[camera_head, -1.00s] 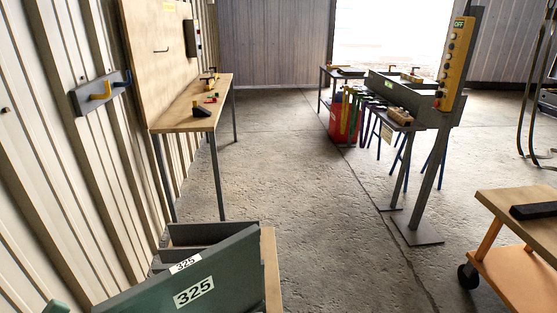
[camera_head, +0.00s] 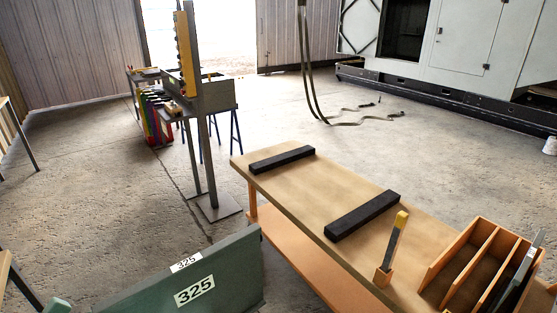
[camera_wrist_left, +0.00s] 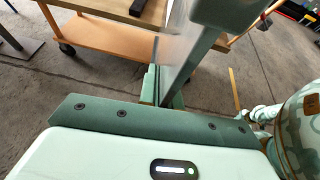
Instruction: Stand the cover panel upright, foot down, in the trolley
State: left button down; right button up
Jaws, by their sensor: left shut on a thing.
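The cover panel (camera_head: 225,275) is dark green with two white "325" labels, at the bottom left of the head view, tilted in the picture. In the wrist view it shows nearly edge-on (camera_wrist_left: 182,65). My left gripper (camera_wrist_left: 163,92) is shut on the panel; its fingers are mostly hidden in the head view. The trolley (camera_head: 300,200) has a wooden top, an orange lower shelf and two black bars, and stands right of the panel. A slotted wooden rack (camera_head: 455,262) is at its right end. My right gripper is not in view.
A short post with a yellow top (camera_head: 395,245) stands on the trolley between the black bars and the rack. A grey post with a yellow control box (camera_head: 187,60) stands behind the panel. Open concrete floor lies beyond the trolley.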

aim_at(476, 284)
jog(key=l+z, duration=0.15)
jog(key=l, duration=0.3)
jog(key=l+z, duration=0.15)
jog(key=l, duration=0.3)
jog(key=i+l+z, duration=0.15)
jog(key=l, duration=0.25)
jog(key=l+z, duration=0.15)
jog(key=l, duration=0.3)
jog(key=i+l+z, duration=0.15)
jog(key=l, duration=0.25)
jog(key=i+l+z, duration=0.15)
jog(key=l, duration=0.3)
jog(key=i+l, duration=0.15)
jog(key=l, duration=0.1)
